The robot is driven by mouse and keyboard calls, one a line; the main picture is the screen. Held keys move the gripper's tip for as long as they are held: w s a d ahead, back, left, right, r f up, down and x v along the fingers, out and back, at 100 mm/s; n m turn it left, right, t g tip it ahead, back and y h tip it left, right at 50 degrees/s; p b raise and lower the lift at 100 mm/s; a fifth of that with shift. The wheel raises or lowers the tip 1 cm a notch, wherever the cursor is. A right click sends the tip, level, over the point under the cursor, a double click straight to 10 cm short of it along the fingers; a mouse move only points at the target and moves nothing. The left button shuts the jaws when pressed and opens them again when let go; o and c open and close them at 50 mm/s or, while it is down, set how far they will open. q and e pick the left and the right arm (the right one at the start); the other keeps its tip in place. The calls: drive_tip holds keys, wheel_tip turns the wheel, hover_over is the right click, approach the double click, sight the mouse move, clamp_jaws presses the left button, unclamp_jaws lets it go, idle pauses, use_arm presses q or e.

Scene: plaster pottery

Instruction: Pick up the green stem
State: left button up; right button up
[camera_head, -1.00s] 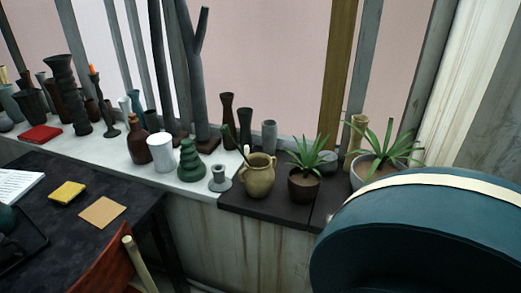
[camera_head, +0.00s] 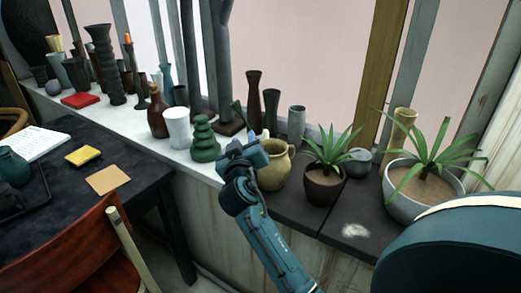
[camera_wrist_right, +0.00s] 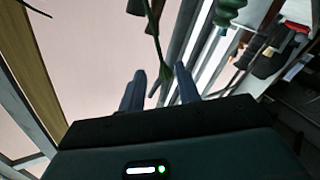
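The green stem (camera_head: 238,110) leans up out of the tan two-handled jug (camera_head: 275,166) on the dark part of the sill. Its lower part is hidden behind my right gripper (camera_head: 246,148) in the head view. In the right wrist view the thin green stem (camera_wrist_right: 155,35) reaches in from the top edge towards the gap between the fingers. My right gripper's two fingers (camera_wrist_right: 158,82) are apart there. I see no contact between the fingers and the stem. My left gripper is not in view.
A green stepped vase (camera_head: 205,143) and a white cup (camera_head: 177,128) stand left of the gripper. Dark vases (camera_head: 253,95) stand behind. A small potted plant (camera_head: 324,186) is right of the jug, with a larger one (camera_head: 420,202) beyond. A table (camera_head: 70,205) is at left.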

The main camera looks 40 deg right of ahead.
sight(245, 121)
drive_tip(key=x, duration=0.6)
drive_tip(key=p+x, duration=0.1)
drive_tip(key=x, duration=0.5)
drive_tip(key=shift+w+d+r, duration=0.2)
drive_tip(key=shift+w+r, duration=0.05)
drive_tip(key=shift+c, duration=0.2)
clamp_jaws()
